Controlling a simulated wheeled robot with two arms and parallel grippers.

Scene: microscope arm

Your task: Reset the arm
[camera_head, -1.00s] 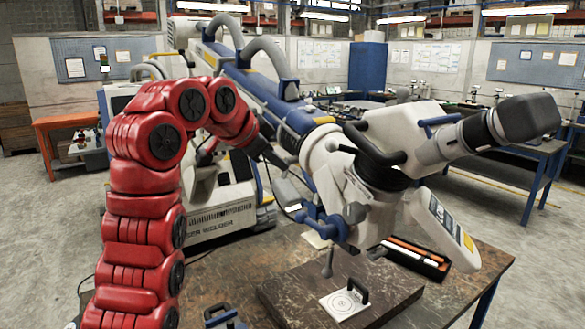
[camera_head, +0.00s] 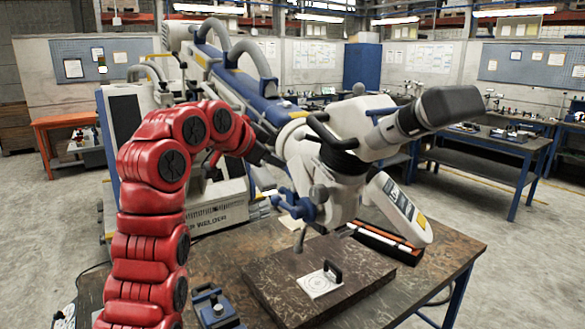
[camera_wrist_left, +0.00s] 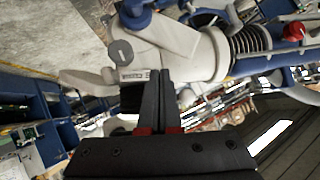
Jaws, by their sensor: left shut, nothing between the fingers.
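The microscope arm, white with a long blue-topped beam (camera_head: 250,88), slopes from the back left down to the white microscope head (camera_head: 335,170) above the table. Its grey eyepiece (camera_head: 450,107) points to the right. My red left arm comes in from the left, and its dark left gripper (camera_head: 268,157) is at the left side of the head, just below the beam. In the left wrist view the left gripper (camera_wrist_left: 160,78) is shut and empty, its fingertips close to the microscope's white body (camera_wrist_left: 195,55). I cannot tell whether they touch it. My right gripper is not in view.
Below the head is a brown table (camera_head: 440,255) with a dark slab (camera_head: 270,285), a white target plate (camera_head: 318,284) with a handle, an open black case (camera_head: 385,243) and a blue fixture (camera_head: 213,307). A welder unit (camera_head: 215,205) stands behind. Floor at right is open.

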